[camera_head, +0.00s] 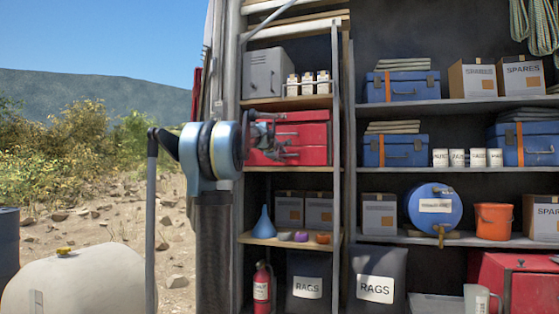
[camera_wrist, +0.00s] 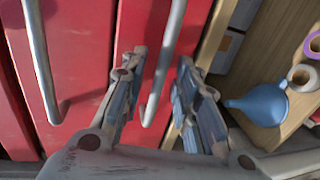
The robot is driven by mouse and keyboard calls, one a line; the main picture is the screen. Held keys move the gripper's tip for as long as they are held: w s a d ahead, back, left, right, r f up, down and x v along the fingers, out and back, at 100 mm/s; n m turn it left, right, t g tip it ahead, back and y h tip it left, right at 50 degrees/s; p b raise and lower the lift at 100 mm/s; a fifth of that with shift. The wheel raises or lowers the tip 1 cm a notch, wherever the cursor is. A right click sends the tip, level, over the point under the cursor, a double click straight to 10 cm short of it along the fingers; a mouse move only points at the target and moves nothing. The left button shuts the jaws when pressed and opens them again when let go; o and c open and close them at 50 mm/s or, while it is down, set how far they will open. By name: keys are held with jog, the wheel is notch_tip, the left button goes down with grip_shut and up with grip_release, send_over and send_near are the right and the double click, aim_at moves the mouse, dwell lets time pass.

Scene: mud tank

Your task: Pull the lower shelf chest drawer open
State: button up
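The red shelf chest (camera_head: 316,134) stands on a middle shelf in the head view. In the wrist view it fills the left and centre, turned on its side, with two silver bar handles. The lower drawer (camera_wrist: 178,30) is the red front nearest the wooden shelf, and its handle (camera_wrist: 163,65) runs between my fingers. The other handle (camera_wrist: 41,60) is further left. My gripper (camera_head: 284,140) is in front of the chest, and in the wrist view it (camera_wrist: 160,95) is open with a finger on each side of the lower handle. Contact with the handle cannot be told. The drawers look closed.
A shelf upright (camera_head: 336,180) stands just right of the chest. On the shelf below are a blue funnel (camera_head: 264,222), boxes (camera_head: 290,211) and tape rolls (camera_head: 322,238). A grey metal box (camera_head: 272,72) sits above. Open ground lies to the left.

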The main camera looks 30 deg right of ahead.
jog(key=shift+w+d+f, duration=0.1)
jog(key=shift+w+d, duration=0.3)
jog(key=shift+d, duration=0.05)
jog(key=shift+c, duration=0.6)
